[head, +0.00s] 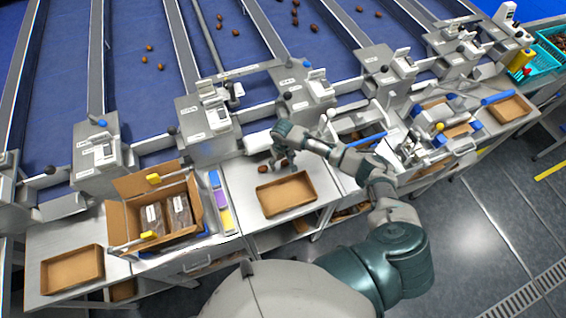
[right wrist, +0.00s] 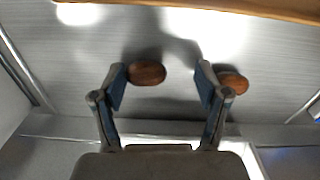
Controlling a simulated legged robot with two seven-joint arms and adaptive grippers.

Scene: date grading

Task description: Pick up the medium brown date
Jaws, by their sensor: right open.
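Two brown dates lie on the metal worktop under my right gripper (head: 278,162). In the right wrist view, one reddish-brown date (right wrist: 146,72) lies between the open fingers of the right gripper (right wrist: 162,76), nearer the left finger. A second, slightly lighter brown date (right wrist: 232,84) lies just outside the right finger, partly hidden by it. In the head view one date (head: 262,169) shows left of the gripper and another (head: 284,163) shows beside its fingers. I cannot tell which one is the medium date. The left gripper is out of view.
A shallow brown tray (head: 261,201) stands close by on the same worktop. A cardboard box (head: 117,222) with packs is to the left, with another tray (head: 72,290) beyond it. Grey machine housings and blue lanes with scattered dates lie behind.

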